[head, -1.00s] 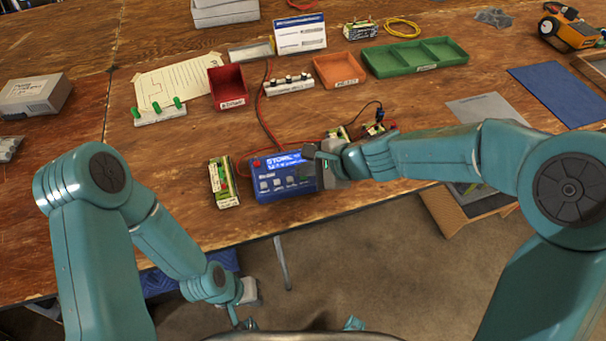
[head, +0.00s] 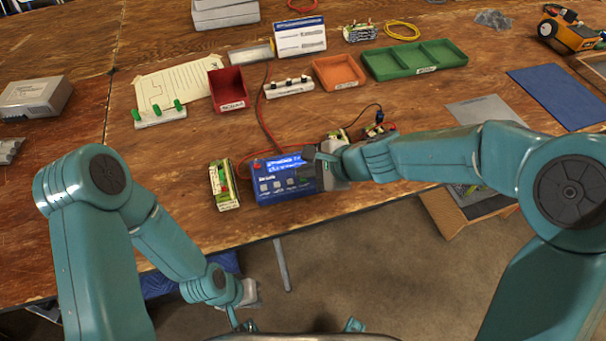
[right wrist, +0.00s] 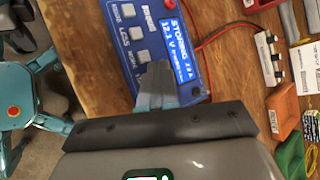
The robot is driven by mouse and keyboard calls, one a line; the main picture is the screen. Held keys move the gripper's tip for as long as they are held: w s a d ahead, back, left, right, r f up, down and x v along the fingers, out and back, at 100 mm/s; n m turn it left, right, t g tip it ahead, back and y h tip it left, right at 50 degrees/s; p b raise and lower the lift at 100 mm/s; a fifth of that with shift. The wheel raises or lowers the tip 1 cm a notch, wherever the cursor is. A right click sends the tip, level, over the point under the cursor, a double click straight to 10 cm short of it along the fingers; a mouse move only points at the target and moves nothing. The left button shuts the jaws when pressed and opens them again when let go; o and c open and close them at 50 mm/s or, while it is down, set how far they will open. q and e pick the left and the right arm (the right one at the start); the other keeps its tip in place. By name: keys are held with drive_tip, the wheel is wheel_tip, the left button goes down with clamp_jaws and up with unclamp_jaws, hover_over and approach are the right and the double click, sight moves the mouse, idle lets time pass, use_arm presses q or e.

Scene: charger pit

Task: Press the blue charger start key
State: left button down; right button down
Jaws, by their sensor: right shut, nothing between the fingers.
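The blue charger (head: 267,193) lies near the table's front edge, with a lit display (head: 285,164) and a row of pale keys. The right wrist view shows the charger (right wrist: 114,35), its display (right wrist: 180,48) and three pale keys, one of them here (right wrist: 135,33). My right gripper (head: 318,160) is shut and empty at the charger's right end. In the wrist view its fingertips (right wrist: 155,82) overlap the end of the key row and hide what lies there; contact cannot be told. My left gripper (head: 240,318) hangs low before the table, its fingers unclear.
A small green-and-yellow board (head: 223,186) stands close left of the charger. Red leads (head: 267,125) run behind it. Red (head: 229,90), orange (head: 339,72) and green (head: 415,58) trays stand farther back.

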sight(307, 183)
drive_tip(key=shift+r, duration=0.35)
wheel_tip(307, 183, up, 5)
drive_tip(key=p, duration=0.4)
drive_tip(key=shift+p, duration=0.35)
idle(0.4)
drive_tip(key=shift+s+d, duration=0.1)
